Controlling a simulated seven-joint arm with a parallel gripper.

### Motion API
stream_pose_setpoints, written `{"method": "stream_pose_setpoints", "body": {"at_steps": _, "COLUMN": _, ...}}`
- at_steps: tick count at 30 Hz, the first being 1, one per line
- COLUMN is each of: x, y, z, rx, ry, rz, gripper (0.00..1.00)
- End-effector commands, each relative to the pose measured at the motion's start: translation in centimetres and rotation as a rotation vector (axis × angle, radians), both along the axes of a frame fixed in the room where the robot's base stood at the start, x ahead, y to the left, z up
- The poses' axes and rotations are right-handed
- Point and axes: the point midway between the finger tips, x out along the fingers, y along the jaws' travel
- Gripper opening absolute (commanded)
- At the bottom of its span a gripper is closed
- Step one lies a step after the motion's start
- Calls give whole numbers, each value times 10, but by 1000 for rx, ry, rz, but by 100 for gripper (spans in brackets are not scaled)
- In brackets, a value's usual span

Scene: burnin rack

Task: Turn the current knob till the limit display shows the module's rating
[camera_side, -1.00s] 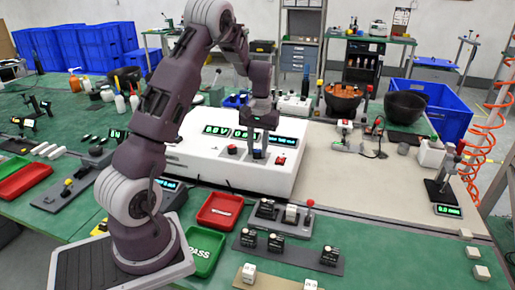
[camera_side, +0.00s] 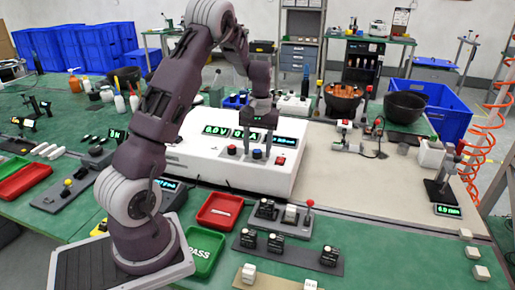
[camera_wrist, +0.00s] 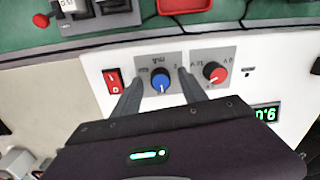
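The white supply unit (camera_side: 235,178) stands mid-table with green-lit displays on its front. The limit display (camera_side: 290,139) is lit, but its text is too small to read. The blue current knob (camera_side: 257,154) sits right of the red voltage knob; it also shows in the wrist view (camera_wrist: 160,83) under an "mA" label. My gripper (camera_side: 257,136) is above the blue knob. In the wrist view my gripper (camera_wrist: 159,80) is open, with its fingers either side of the knob and visible gaps. Black modules (camera_side: 275,242) lie on a grey strip in front; their ratings are unreadable.
A red rocker switch (camera_wrist: 113,80) is just beside one finger, and the red knob (camera_wrist: 214,72) is on the other side. A red tray (camera_side: 220,210) and a green PASS tray (camera_side: 203,248) lie in front of the unit. The beige mat at right has free room.

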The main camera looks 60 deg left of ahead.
Motion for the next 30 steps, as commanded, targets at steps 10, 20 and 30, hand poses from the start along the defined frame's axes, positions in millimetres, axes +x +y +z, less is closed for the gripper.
{"method": "stream_pose_setpoints", "body": {"at_steps": 10, "x": 2, "y": 0, "z": 20, "rx": 3, "ry": -3, "rz": -1, "gripper": 50}}
{"method": "stream_pose_setpoints", "body": {"at_steps": 20, "x": 3, "y": -2, "z": 70, "rx": 0, "ry": 0, "rz": -1, "gripper": 50}}
{"method": "stream_pose_setpoints", "body": {"at_steps": 30, "x": 2, "y": -14, "z": 82, "rx": -1, "ry": -18, "rz": -25, "gripper": 50}}
